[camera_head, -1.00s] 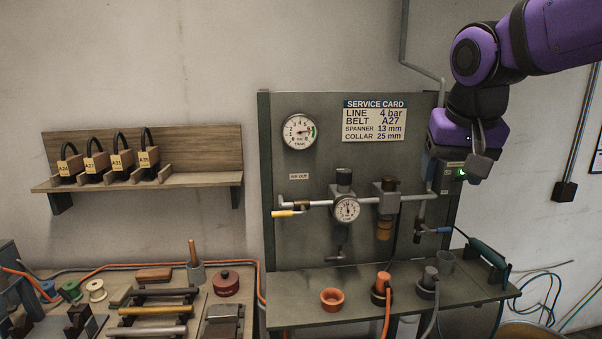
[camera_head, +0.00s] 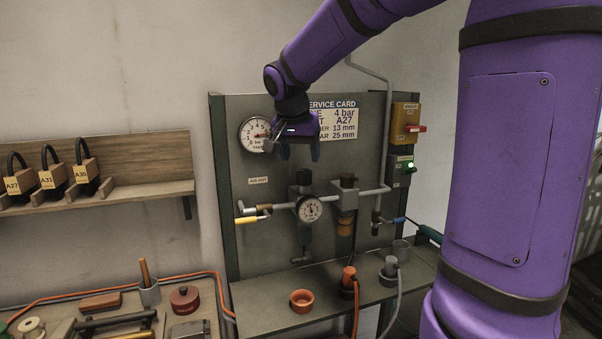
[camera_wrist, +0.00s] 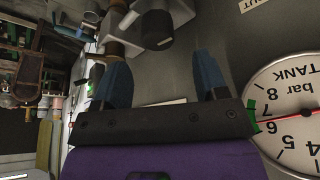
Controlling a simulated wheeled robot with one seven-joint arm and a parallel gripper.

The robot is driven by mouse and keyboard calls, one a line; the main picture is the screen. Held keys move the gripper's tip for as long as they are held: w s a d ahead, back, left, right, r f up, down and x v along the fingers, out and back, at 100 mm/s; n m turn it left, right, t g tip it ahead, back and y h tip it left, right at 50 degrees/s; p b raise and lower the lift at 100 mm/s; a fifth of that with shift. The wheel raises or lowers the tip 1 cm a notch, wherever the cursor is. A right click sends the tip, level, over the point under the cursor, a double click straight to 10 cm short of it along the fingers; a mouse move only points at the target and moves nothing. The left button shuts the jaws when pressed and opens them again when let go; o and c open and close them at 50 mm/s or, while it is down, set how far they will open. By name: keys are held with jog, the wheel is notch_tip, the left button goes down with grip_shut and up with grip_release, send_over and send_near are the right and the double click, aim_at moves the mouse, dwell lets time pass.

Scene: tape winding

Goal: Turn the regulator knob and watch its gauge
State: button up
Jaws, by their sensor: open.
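The regulator (camera_head: 303,190) is on the grey-green panel, with a dark knob (camera_head: 303,176) on top. Its small round white gauge (camera_head: 309,208) sits on the front; its reading is too small to tell. My gripper (camera_head: 300,152) is open and empty, fingers pointing down, above the knob and apart from it. In the wrist view the blue fingers of my gripper (camera_wrist: 163,75) are spread. A dark cylinder beyond them seems to be the knob (camera_wrist: 157,24). The larger tank gauge (camera_head: 255,134) is left of my gripper; in the wrist view the tank gauge (camera_wrist: 288,115) appears upside down.
My gripper covers part of the service card (camera_head: 338,118). A yellow-handled valve (camera_head: 250,219) is left of the regulator; a filter (camera_head: 346,200) stands close on its right. A switch box (camera_head: 405,124) is at the panel's right.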

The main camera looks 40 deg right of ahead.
aim_at(304, 170)
jog(key=x, duration=0.6)
jog(key=shift+d+f, duration=0.1)
jog(key=shift+s, duration=0.1)
jog(key=c, duration=0.9)
